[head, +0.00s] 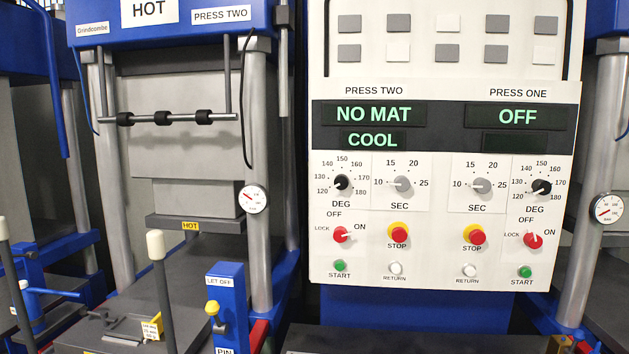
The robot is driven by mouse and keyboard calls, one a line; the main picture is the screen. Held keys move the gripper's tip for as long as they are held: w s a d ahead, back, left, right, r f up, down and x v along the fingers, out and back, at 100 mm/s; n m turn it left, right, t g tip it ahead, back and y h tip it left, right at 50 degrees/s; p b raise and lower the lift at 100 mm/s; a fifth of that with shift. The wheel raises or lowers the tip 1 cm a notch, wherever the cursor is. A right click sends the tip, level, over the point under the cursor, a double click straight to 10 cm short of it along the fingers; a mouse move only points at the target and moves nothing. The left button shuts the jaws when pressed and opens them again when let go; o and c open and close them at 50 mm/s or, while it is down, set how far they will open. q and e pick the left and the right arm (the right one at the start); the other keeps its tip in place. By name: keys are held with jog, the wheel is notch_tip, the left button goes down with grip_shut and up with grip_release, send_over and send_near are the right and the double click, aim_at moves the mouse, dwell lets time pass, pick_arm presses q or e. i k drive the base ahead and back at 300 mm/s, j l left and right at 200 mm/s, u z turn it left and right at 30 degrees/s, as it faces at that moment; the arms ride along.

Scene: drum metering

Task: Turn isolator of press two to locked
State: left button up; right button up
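The isolator of press two is a red rotary knob (340,235) low on the left half of the white control panel (440,280), under the PRESS TWO heading. Its labels read LOCK at left, OFF above and ON at right. Its pale pointer is turned right, towards ON. The press two display (374,115) reads NO MAT, with COOL below it. Neither of my grippers shows in the head view, and nothing covers the knob.
A matching red isolator (533,240) for press one points about upward to OFF, and its display (517,116) reads OFF. Red stop buttons (399,236), grey dials and green start buttons (340,266) sit close by. White-tipped levers (156,246) stand at left.

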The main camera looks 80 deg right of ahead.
aim_at(340, 235)
jog(key=z, duration=0.5)
jog(key=j+z, duration=0.1)
jog(key=z, duration=1.35)
jog(key=j+z, duration=0.1)
jog(key=z, duration=0.4)
jog(key=k+z, duration=0.1)
jog(key=z, duration=0.85)
